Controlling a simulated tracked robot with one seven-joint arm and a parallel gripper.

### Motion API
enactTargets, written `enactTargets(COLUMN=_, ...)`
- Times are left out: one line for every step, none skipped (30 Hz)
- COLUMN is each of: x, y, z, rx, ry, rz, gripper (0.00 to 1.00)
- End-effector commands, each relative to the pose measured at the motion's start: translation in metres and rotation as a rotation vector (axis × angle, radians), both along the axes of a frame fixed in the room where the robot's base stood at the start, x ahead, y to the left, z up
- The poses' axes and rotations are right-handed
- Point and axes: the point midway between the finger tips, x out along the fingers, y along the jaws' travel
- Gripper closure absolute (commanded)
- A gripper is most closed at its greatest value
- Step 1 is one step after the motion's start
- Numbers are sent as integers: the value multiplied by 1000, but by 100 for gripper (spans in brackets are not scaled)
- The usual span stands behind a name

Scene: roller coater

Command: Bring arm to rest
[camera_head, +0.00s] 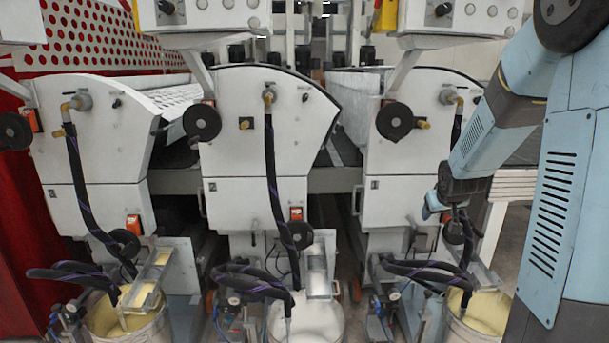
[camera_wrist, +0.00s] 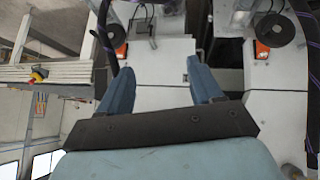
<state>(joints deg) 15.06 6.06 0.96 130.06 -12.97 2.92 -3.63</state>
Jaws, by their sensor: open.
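My arm, light blue with dark joints, hangs down at the right of the head view. My gripper (camera_head: 431,206) shows small there, low in front of the right-hand white machine (camera_head: 405,150). In the wrist view my gripper (camera_wrist: 158,78) has its two blue fingers spread wide apart. Nothing is between them; only the white machine front shows behind. In the head view the fingertips are too small to make out well.
Two more white machines (camera_head: 262,130) (camera_head: 88,140) stand to the left. Buckets (camera_head: 130,325) (camera_head: 305,325) (camera_head: 480,320) with hoses stand in front of them. A pale stacked-edge panel (camera_head: 512,185) is close behind my arm.

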Motion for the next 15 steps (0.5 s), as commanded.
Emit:
enactTargets(x=-11, y=7, z=14, rx=4, ry=2, rz=-1, gripper=35)
enactTargets(x=-17, y=11, z=20, rx=8, ry=5, rz=-4, gripper=35)
enactTargets(x=-25, y=16, z=28, rx=12, ry=10, rz=-7, gripper=35)
enactTargets(x=-32, y=20, z=34, rx=16, ry=15, rz=-10, gripper=35)
enactTargets(x=-39, y=24, z=40, rx=21, ry=20, rz=-11, gripper=35)
enactTargets(x=-48, y=30, z=47, rx=27, ry=26, rz=-12, gripper=35)
enactTargets(x=-55, y=34, z=52, rx=31, ry=30, rz=-13, gripper=35)
enactTargets(x=-63, y=38, z=58, rx=36, ry=35, rz=-15, gripper=35)
enactTargets(x=-72, y=43, z=64, rx=42, ry=40, rz=-16, gripper=35)
enactTargets(x=-80, y=47, z=69, rx=48, ry=45, rz=-18, gripper=35)
enactTargets(x=-88, y=51, z=74, rx=52, ry=50, rz=-19, gripper=35)
enactTargets(x=-98, y=56, z=79, rx=59, ry=56, rz=-20, gripper=35)
enactTargets(x=-106, y=60, z=84, rx=63, ry=61, rz=-20, gripper=35)
enactTargets(x=-113, y=64, z=88, rx=68, ry=65, rz=-20, gripper=35)
enactTargets(x=-124, y=69, z=93, rx=74, ry=71, rz=-20, gripper=35)
